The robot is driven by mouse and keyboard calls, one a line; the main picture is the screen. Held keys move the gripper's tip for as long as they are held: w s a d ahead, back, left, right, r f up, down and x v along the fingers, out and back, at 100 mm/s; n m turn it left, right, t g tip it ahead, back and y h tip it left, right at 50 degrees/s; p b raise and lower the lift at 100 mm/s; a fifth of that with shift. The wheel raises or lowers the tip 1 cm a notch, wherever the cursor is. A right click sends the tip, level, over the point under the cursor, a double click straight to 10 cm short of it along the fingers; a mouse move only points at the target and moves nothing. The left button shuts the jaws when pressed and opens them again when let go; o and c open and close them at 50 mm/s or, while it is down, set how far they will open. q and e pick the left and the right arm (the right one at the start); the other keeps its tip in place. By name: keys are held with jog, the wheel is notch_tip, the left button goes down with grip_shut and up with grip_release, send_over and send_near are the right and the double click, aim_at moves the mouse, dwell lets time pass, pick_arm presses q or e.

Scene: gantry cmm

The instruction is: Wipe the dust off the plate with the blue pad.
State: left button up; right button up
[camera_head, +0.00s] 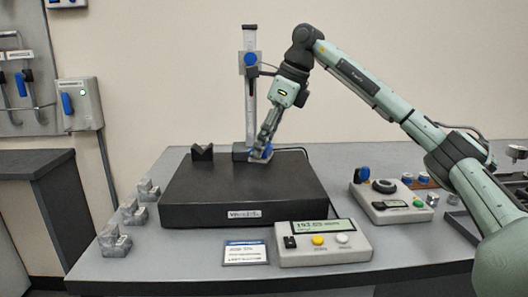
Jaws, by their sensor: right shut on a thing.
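The plate (238,212) is a thick dark slab lying on the grey bench. My right gripper (264,146) reaches down from the right over the plate's back part. I cannot make out dust on the plate at this size. My left gripper is not in view.
A height gauge (251,98) stands just behind and left of the gripper. A dark V-block (202,152) sits at the plate's back left. A readout box (322,248) and a label card (245,253) lie in front. Metal blocks (114,240) line the left.

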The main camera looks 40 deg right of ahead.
jog(key=shift+r, duration=0.2)
jog(key=shift+r, duration=1.45)
